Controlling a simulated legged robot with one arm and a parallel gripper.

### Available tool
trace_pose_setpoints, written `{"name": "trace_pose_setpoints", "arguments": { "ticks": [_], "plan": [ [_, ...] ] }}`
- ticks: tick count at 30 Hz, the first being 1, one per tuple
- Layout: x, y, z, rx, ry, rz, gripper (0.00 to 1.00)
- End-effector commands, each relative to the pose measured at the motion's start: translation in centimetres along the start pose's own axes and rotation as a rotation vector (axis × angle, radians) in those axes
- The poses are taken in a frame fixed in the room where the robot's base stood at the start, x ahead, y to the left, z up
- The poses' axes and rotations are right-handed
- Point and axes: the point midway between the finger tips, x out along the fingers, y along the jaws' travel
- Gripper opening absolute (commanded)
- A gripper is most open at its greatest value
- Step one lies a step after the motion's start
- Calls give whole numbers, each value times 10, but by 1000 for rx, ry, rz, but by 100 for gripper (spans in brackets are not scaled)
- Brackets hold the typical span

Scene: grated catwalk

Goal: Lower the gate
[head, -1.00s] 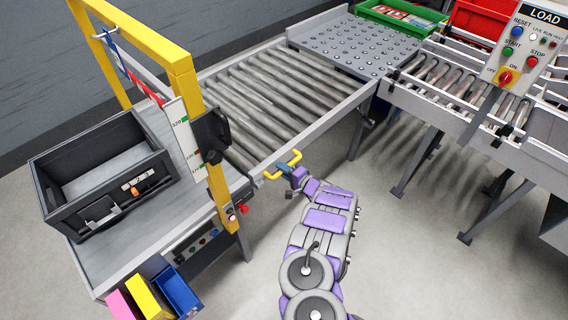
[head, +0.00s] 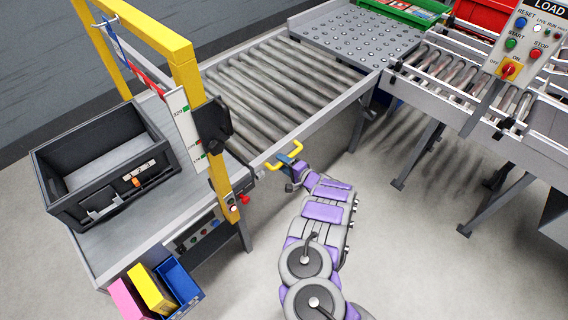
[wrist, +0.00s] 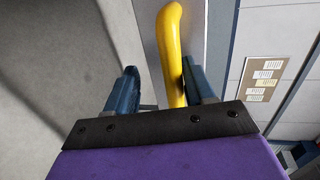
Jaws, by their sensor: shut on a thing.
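A yellow bar handle (head: 292,149) sits at the near side rail of the roller conveyor, just right of the yellow post. My gripper (head: 286,167) is at this handle, with its blue fingers around it. In the wrist view the yellow handle (wrist: 171,40) runs between the two fingers of my gripper (wrist: 160,88), close against the right one. The yellow frame (head: 190,85) stands over the conveyor, with a red and white striped bar (head: 147,83) and a white scale plate (head: 186,130) at it. I cannot tell which part the handle moves.
A black crate (head: 60,195) stands on the conveyor left of the frame. Pink, yellow and blue bins (head: 180,288) hang at the front left. A control panel (head: 527,45) marked LOAD is at the upper right. The floor (head: 400,260) right of my arm is clear.

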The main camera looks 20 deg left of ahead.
Motion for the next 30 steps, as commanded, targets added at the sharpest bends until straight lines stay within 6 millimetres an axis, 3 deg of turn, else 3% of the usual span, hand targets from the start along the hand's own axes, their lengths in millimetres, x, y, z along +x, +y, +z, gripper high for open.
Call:
{"name": "trace_pose_setpoints", "arguments": {
  "ticks": [9,14,30],
  "plan": [
    [-1,2,1,1,-1,5,40],
    [-12,1,0,3,1,6,40],
    [-130,-4,-2,4,5,-5,40]
  ]
}}
